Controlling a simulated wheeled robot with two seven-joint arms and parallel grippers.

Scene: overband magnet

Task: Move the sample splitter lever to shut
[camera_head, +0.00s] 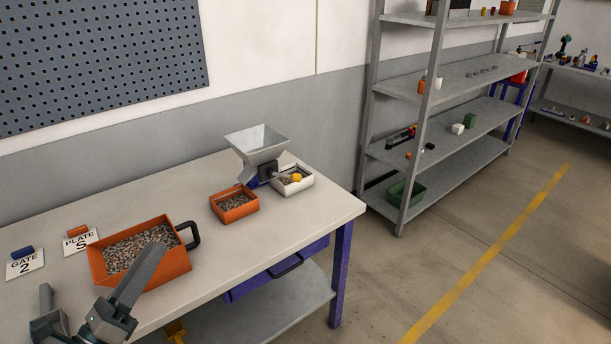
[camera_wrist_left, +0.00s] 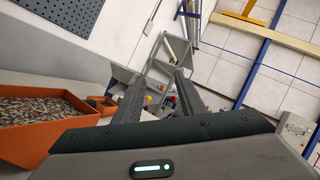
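The sample splitter (camera_head: 258,147) stands on the workbench towards its far right, with a grey funnel on a dark and blue body. Its lever ends in a yellow knob (camera_head: 296,177) on the right, over the white pan (camera_head: 304,185). A small orange pan (camera_head: 221,215) stands at its left; both pans hold gravel. I cannot tell the lever's setting. My left gripper (camera_head: 100,268) is open and empty at the lower left, by the large orange bin and well away from the splitter. In the left wrist view its two fingers (camera_wrist_left: 163,82) are apart. My right gripper does not show.
A large orange bin (camera_head: 180,262) of gravel with a dark handle sits on the bench (camera_head: 284,243). Signs "GATE 2" (camera_head: 25,267) and "PLATE S" (camera_head: 80,243) stand left of it. A shelf rack (camera_head: 451,82) stands right.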

